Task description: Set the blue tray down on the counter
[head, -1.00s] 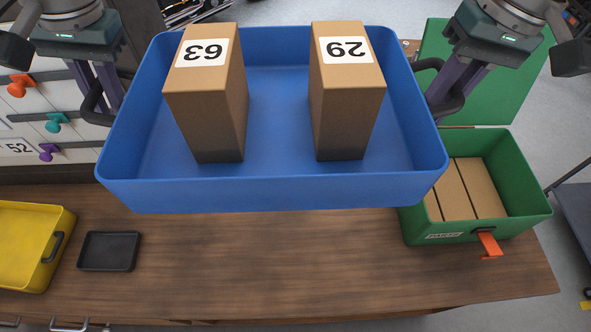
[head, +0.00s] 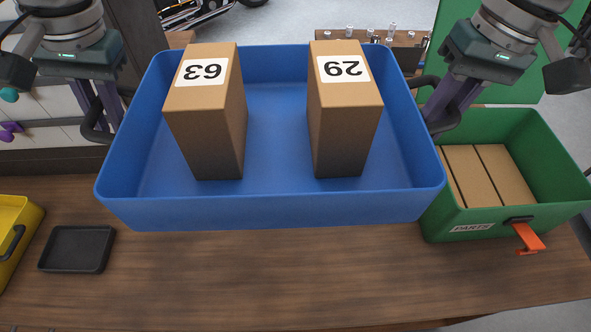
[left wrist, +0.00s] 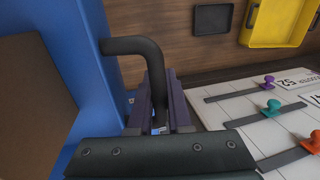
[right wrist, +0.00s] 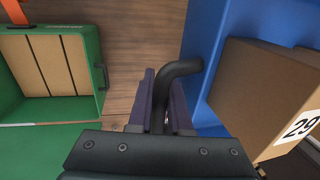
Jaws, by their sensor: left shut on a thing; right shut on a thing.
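The blue tray (head: 277,130) is held up level above the wooden counter (head: 280,275), with bare counter showing in front of it. Two brown boxes stand upright in it: one labelled 63 (head: 208,125) on the left and one labelled 29 (head: 345,120) on the right. My left gripper (head: 100,125) is shut on the tray's black left handle, which also shows in the left wrist view (left wrist: 140,46). My right gripper (head: 440,115) is shut on the right handle, seen in the right wrist view (right wrist: 180,70). The tray hides the counter beneath it.
A green parts bin (head: 500,220) with brown boxes and an orange latch stands on the counter at the right. A small black tray (head: 77,249) and a yellow bin (head: 12,235) are at the left. The front middle of the counter is clear.

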